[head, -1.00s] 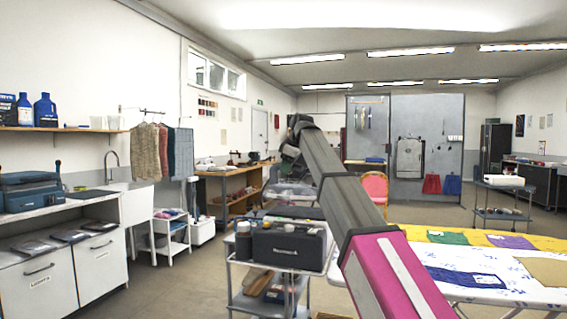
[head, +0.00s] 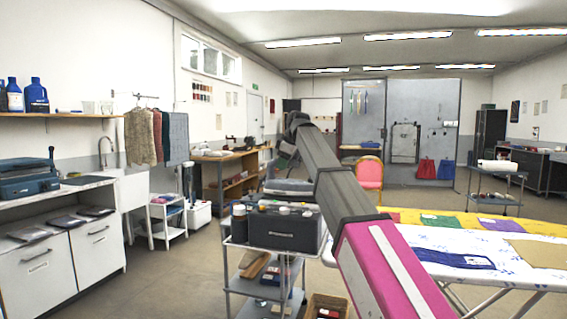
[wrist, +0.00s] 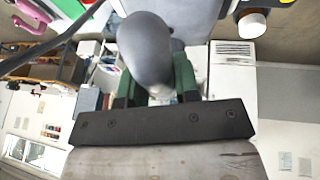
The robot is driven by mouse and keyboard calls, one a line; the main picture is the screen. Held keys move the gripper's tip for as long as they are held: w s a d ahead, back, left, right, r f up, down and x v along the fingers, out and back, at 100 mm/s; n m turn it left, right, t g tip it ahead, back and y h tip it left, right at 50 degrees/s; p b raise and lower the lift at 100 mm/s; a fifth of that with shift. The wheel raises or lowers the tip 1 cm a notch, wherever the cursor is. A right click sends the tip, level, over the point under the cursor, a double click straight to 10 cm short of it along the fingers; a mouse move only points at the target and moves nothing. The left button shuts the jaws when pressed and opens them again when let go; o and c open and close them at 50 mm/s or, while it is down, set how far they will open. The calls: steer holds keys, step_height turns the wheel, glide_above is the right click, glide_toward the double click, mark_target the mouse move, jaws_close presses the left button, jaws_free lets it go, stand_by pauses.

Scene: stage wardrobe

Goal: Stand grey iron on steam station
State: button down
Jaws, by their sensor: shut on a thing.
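My gripper (wrist: 155,80) is in the wrist view, its green fingers on either side of a smooth, rounded grey part of the grey iron (wrist: 145,45). It is shut on that part, which hides most of the space between the fingers. In the head view my arm reaches away from me, and a small grey shape (head: 286,149) at its far end is likely the iron, too small to make out. I cannot tell for certain which thing is the steam station; a dark grey box (head: 283,230) with small things on top stands on the near trolley.
The near trolley (head: 238,262) has lower shelves with loose items. An ironing board (head: 430,262) with coloured cloths stands at the right. A red chair (head: 369,172) is behind it. A counter (head: 45,252) with a teal machine (head: 22,182) lines the left. Floor between counter and trolley is clear.

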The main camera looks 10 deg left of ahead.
steer(key=c, duration=0.8)
jaws_free()
steer(key=shift+c, duration=0.2)
steer(key=v, duration=1.2)
